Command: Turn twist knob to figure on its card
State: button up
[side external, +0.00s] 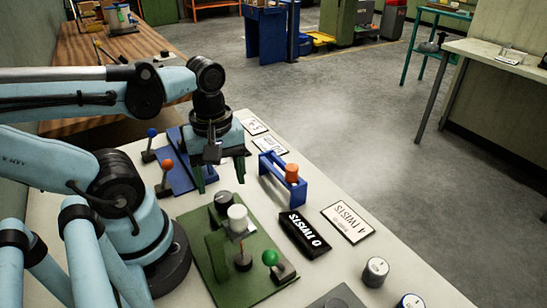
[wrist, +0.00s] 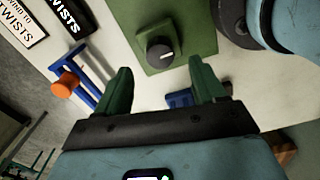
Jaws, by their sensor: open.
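A black knob with a white mark (side external: 223,201) sits at the far end of a green panel (side external: 220,268). The knob also shows in the wrist view (wrist: 160,52), just ahead of the space between my fingers. My gripper (side external: 220,176) is open and empty, pointing down behind the panel and apart from the knob. A white card (side external: 348,222) lies on the table and reads "4 TWISTS". A black display block (side external: 304,234) beside the panel reads "0 TWISTS". A white knob (side external: 238,218) stands on the panel near the black one.
A blue bracket with an orange knob (side external: 291,172) stands to the right of my gripper. Levers with a blue ball (side external: 151,133) and an orange ball (side external: 167,164) stand to the left. A green-ball lever (side external: 270,258) and a silver knob (side external: 376,271) are nearer the camera.

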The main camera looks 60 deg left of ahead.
aim_at(223, 196)
jog(key=shift+f, duration=2.05)
jog(key=c, duration=1.1)
jog(key=shift+o, duration=0.2)
